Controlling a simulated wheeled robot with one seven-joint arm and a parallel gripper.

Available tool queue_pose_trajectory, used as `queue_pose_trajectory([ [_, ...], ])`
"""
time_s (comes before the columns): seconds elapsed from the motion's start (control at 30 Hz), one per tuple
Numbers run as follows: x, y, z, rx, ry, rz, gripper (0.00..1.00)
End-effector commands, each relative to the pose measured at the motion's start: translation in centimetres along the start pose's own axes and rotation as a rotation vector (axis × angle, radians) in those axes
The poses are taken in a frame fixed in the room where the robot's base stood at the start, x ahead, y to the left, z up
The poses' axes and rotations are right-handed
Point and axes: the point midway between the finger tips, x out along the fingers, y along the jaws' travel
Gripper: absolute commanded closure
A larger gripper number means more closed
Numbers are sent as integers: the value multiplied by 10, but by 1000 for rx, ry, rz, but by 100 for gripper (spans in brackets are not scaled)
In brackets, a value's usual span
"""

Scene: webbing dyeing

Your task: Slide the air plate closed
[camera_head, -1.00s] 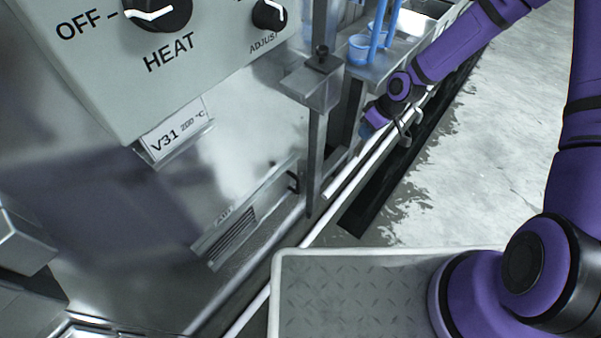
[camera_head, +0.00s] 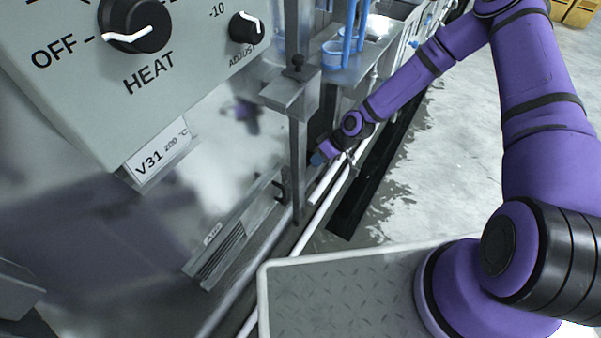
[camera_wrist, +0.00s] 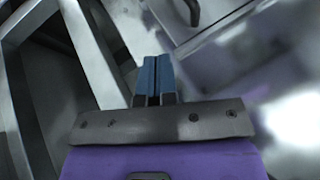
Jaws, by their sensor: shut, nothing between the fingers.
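The air plate (camera_head: 222,243) is a long metal strip with a slotted grille and a small "AIR" label, low on the machine's steel side in the head view. A small dark handle (camera_head: 282,188) stands at its right end. A dark curved handle, seemingly the same one, shows at the top of the wrist view (camera_wrist: 193,12). My gripper (camera_head: 319,158) is right of the plate and handle, beyond a metal upright, and touches neither. In the wrist view its blue fingers (camera_wrist: 154,77) are together and empty. Whether the grille slots are partly covered is hard to tell.
A metal upright (camera_head: 298,165) with a bracket stands between the handle and my gripper. White pipes (camera_head: 322,205) run along the machine's foot. Blue cups (camera_head: 333,55) stand on a ledge above. The control box (camera_head: 95,70) overhangs the plate. Open floor (camera_head: 425,165) lies to the right.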

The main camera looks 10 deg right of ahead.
Motion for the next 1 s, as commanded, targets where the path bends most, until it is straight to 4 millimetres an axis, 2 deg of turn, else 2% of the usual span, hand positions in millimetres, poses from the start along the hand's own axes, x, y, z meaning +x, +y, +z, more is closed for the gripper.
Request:
queue_pose_trajectory([
  [0.17, 25, -1, 1, -1, -3, -2, 100],
  [0.57, 99, -1, 1, -1, -2, -1, 100],
  [0.8, 111, -28, 1, -2, -3, 0, 100],
  [1.0, 115, -34, 1, -1, -1, 1, 100],
])
